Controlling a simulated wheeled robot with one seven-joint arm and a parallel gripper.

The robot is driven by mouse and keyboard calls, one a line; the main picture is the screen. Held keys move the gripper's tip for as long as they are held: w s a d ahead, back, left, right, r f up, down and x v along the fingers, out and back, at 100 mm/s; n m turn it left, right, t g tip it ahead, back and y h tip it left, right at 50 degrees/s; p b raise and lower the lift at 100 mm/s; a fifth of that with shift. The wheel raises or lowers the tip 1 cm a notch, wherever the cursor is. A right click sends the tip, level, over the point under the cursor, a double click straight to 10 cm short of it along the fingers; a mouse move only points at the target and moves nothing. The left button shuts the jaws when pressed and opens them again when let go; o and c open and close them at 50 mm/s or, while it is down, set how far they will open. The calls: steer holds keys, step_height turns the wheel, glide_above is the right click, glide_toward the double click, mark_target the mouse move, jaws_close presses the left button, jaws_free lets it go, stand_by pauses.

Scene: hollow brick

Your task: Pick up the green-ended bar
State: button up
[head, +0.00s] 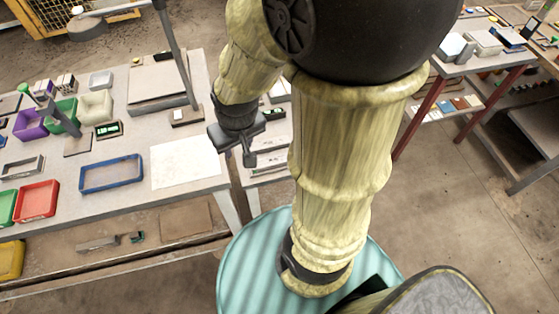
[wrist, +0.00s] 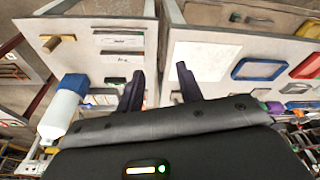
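On the lower shelf of the workbench lies a small dark piece with a green end (head: 137,237), which looks like the green-ended bar. A grey block (head: 97,243) lies just left of it; I cannot tell whether they touch. In the wrist view the green end (wrist: 235,17) and the grey block (wrist: 261,20) are small, near the top edge. My gripper (head: 248,157) hangs over the gap at the bench's right end, above and well right of the bar. Its fingers (wrist: 159,82) are apart with nothing between them.
The bench top (head: 120,215) overhangs the shelf (head: 60,268). On it are a blue tray (head: 111,174), a red tray (head: 37,201) and a white sheet (head: 185,162). A yellow bin (head: 11,259) stands at the shelf's left. Open floor (head: 160,295) lies in front.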

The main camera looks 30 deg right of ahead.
steer(key=shift+w+d, duration=0.1)
steer(key=shift+d, duration=0.25)
steer(key=o, duration=0.5)
steer(key=shift+f, duration=0.1)
steer(key=w+f+n+g+h, duration=0.1)
steer(key=w+f+n+h, duration=0.2)
steer(key=f+n, duration=0.1)
steer(key=w+f+n+g+h+b, duration=0.1)
steer(key=w+f+n+g+h, duration=0.1)
steer(key=w+f+n, duration=0.1)
steer(key=w+f+n+g+h, duration=0.2)
steer(key=w+f+n+h, duration=0.1)
steer(key=f+n, duration=0.2)
steer(key=shift+w+a+n+h+b, duration=0.1)
steer(key=shift+a+n+h+b, duration=0.25)
steer(key=shift+n, duration=0.95)
steer(key=shift+f, duration=0.1)
steer(key=p, duration=0.2)
glide_above(260, 165)
steer(key=f, duration=0.8)
steer(key=shift+a, duration=0.25)
steer(key=shift+d+f, duration=0.2)
steer(key=shift+f, duration=0.1)
